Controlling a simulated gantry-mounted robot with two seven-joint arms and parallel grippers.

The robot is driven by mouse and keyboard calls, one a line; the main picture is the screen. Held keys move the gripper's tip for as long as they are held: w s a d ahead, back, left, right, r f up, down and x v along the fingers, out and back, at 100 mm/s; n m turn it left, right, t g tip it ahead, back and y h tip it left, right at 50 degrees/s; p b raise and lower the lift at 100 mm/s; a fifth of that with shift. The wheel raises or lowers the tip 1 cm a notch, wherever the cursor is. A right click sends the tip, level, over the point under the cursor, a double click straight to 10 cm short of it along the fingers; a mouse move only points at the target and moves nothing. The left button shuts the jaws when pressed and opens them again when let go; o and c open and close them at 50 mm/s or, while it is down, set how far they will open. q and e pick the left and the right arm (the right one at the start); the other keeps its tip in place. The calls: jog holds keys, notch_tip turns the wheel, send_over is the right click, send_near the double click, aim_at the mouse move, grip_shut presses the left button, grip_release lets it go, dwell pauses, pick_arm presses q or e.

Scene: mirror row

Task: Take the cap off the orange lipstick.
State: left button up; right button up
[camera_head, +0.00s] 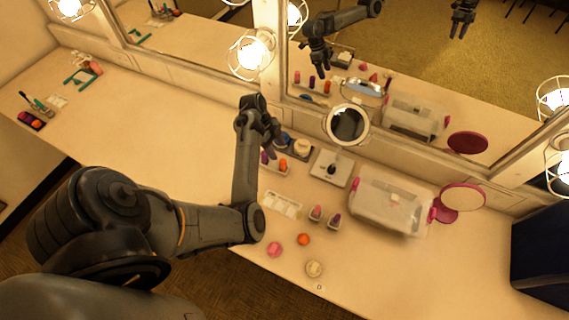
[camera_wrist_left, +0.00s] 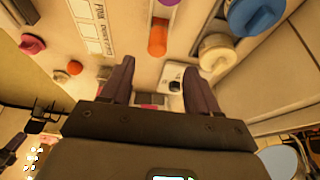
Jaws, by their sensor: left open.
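The orange lipstick (camera_head: 283,165) stands at the back of the counter, beside a purple one (camera_head: 264,157), in a pale holder (camera_head: 272,168). In the left wrist view the orange lipstick (camera_wrist_left: 157,38) shows beyond the fingertips, roughly between their lines. I cannot make out the seam of its cap. My left gripper (camera_head: 272,143) is open and empty, above and just behind the lipsticks; its fingers (camera_wrist_left: 158,70) are apart and not touching the lipstick. My right gripper is not directly in view; a second arm shows only as a reflection in the mirror.
A blue-lidded jar (camera_wrist_left: 255,14) and a cream jar (camera_head: 302,147) stand close to the lipstick. A round mirror (camera_head: 347,124), a clear case (camera_head: 390,203) and a palette (camera_head: 282,204) are nearby. The wall mirror (camera_head: 420,60) rises behind. The counter's left middle is clear.

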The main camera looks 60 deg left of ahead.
aim_at(283, 161)
pick_arm(q)
jog(key=shift+x, duration=1.45)
jog(key=shift+s+p+x, duration=0.15)
jog(key=shift+p+x, duration=0.25)
jog(key=shift+x, duration=0.9)
jog(key=shift+s+p+x, duration=0.15)
jog(key=shift+p+x, duration=0.25)
jog(key=shift+x, duration=0.85)
jog(key=c, duration=1.1)
jog(key=shift+r, duration=0.1)
